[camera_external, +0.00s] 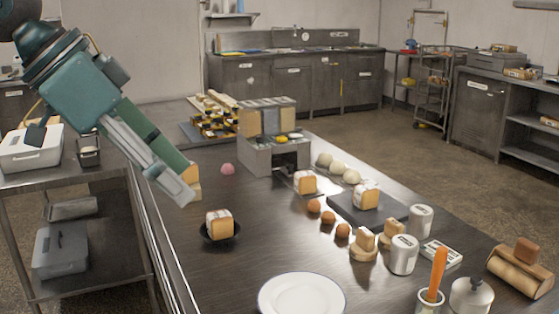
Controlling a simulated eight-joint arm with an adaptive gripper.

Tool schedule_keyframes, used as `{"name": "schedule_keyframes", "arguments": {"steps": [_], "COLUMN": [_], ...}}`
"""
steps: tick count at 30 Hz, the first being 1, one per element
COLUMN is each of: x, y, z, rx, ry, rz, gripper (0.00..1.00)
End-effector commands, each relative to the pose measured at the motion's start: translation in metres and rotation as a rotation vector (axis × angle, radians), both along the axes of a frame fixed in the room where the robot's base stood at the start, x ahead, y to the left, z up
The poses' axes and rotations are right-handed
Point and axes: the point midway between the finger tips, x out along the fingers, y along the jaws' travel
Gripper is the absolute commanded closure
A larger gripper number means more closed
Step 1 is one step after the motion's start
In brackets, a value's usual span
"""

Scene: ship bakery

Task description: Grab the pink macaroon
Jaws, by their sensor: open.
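A small pink, rounded thing (227,169), which looks like the pink macaroon, sits on the dark table (250,262) left of the grey dispenser-like stand. My gripper (182,187) reaches down from the upper left, tilted, with its long fingers ending left of the pink macaroon and apart from it in the picture. It is open, and I see nothing held in it. The gap between the fingers is hard to make out from this side. A pale bread-like piece (195,186) is partly hidden behind the fingertips.
The grey stand (258,160) rises right of the macaroon. A rack of pastries (213,118) stands behind it. A loaf in a dark bowl (220,238) and a white plate (302,295) are nearer. Rolls, eggs, loaves and cans crowd the right side.

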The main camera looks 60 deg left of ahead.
Motion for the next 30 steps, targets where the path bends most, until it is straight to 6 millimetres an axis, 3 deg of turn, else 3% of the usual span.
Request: {"name": "schedule_keyframes", "arguments": {"steps": [11,30], "x": [0.013,0.096], "y": [0.008,0.074], "z": [0.009,0.045], "rx": [-0.014,-0.116], "ry": [0.014,0.110], "rz": [0.040,0.317], "gripper": [0.56,0.56]}}
